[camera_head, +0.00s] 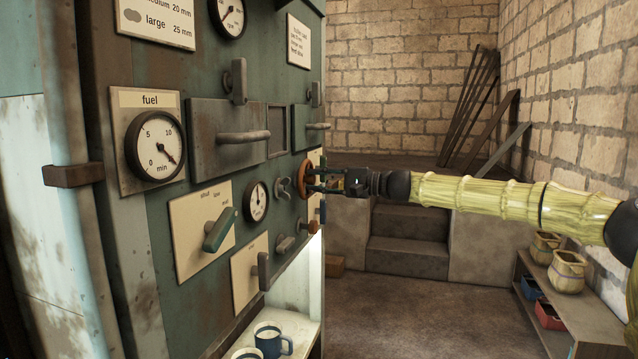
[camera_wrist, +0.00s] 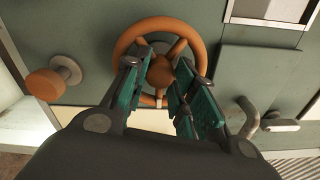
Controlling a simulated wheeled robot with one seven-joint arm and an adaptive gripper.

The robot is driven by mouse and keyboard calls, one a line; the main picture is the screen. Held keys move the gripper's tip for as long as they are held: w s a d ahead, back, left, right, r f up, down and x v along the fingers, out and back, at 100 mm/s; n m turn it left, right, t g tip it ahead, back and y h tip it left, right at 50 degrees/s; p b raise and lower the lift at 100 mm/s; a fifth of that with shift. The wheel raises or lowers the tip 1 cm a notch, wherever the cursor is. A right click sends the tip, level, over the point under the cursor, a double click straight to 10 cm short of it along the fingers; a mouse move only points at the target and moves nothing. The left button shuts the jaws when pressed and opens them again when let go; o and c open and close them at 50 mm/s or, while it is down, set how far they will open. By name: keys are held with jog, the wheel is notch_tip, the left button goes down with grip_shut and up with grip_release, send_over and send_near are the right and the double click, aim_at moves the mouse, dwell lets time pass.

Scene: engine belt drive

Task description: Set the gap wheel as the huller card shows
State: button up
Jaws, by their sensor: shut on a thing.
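The orange spoked wheel (camera_head: 304,179) is mounted on the green machine panel, at the far part of its face. In the wrist view its rim (camera_wrist: 160,23) and hub fill the top centre. My gripper (camera_head: 318,180) reaches it from the right, and its teal fingers (camera_wrist: 160,80) are shut on the wheel, one on each side of the hub. A white card (camera_head: 158,22) at the upper left reads "medium 20 mm" and "large 25 mm"; its top is cut off. The wheel's scale cannot be read.
An orange knob (camera_head: 310,227) sits below the wheel; it also shows in the wrist view (camera_wrist: 45,84). A teal lever (camera_head: 218,230), gauges and drawer handles (camera_head: 243,137) stick out nearby. Mugs (camera_head: 270,340) stand below. A low shelf (camera_head: 575,315) stands right; the floor between is clear.

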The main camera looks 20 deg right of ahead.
jog(key=o, duration=1)
jog(key=shift+o, duration=0.2)
jog(key=shift+d, duration=0.1)
jog(key=v, duration=1.2)
